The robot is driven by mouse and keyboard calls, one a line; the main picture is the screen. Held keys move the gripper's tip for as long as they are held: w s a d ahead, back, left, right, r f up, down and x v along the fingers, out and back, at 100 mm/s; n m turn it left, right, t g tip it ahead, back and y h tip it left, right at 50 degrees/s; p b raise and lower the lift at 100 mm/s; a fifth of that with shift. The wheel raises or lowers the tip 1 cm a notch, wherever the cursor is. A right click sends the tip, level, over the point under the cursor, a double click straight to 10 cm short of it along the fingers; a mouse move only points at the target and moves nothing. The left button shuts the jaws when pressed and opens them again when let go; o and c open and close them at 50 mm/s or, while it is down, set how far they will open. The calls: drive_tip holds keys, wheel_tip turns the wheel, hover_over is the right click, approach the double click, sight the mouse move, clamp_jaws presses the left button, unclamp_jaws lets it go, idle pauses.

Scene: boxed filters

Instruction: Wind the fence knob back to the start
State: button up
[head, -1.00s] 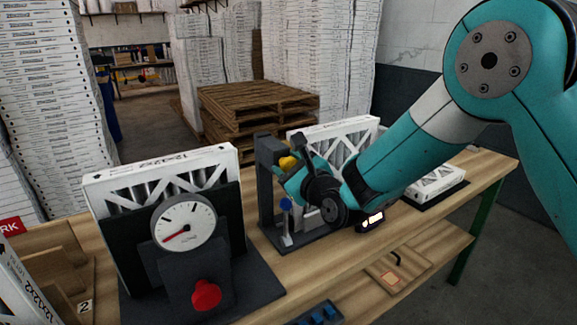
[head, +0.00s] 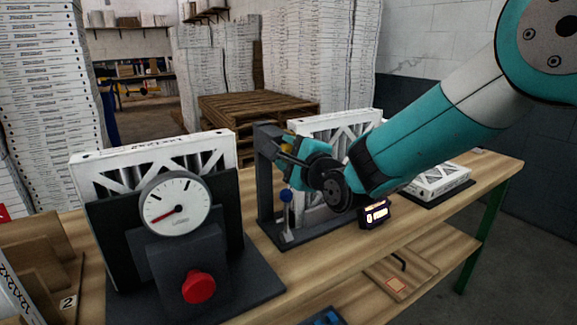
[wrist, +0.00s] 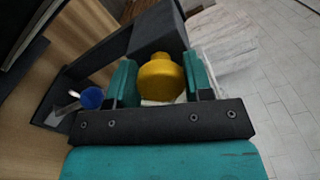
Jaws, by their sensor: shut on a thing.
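The fence knob (wrist: 160,77) is yellow and sits between the two teal fingers of my gripper (wrist: 155,85) in the wrist view. My gripper (head: 290,160) is shut on it, at the dark upright of the fence stand (head: 266,175) in the head view. There the knob is mostly hidden behind my wrist. A blue ball-topped lever (wrist: 91,97) stands just left of my fingers in the wrist view. A small display (head: 376,214) is lit on the bench below my wrist; its reading is too small to trust.
A gauge (head: 175,205) with a red needle and a red button (head: 198,287) stand at the left, before a boxed filter (head: 150,160). Another filter (head: 440,180) lies flat at the right. Pallets (head: 255,115) stand behind the bench.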

drive_tip(key=n+b, duration=0.5)
drive_tip(key=shift+f+n+b, duration=0.3)
drive_tip(key=shift+f, duration=0.1)
drive_tip(key=n+b, duration=0.9)
drive_tip(key=shift+f+n, duration=0.1)
drive_tip(key=shift+n, duration=0.3)
drive_tip(key=n+b, duration=0.3)
drive_tip(key=n, duration=0.1)
drive_tip(key=shift+d+n, duration=0.1)
drive_tip(key=shift+n, duration=0.2)
drive_tip(key=n+b, duration=0.3)
drive_tip(key=n, duration=0.1)
drive_tip(key=shift+n, duration=0.3)
drive_tip(key=n+b, duration=0.2)
drive_tip(key=n, duration=0.3)
drive_tip(key=shift+w+d+b, duration=0.1)
drive_tip(key=shift+d+b, duration=0.05)
drive_tip(key=shift+b, duration=0.15)
drive_tip(key=n, duration=0.2)
drive_tip(key=n+b, duration=0.1)
drive_tip(key=n, duration=0.1)
drive_tip(key=n+b, duration=0.1)
drive_tip(key=shift+r+n, duration=0.25)
drive_tip(key=shift+n, duration=0.15)
drive_tip(key=shift+r+n+b, duration=0.15)
drive_tip(key=shift+n+b, duration=0.55)
drive_tip(key=shift+n, duration=1.6)
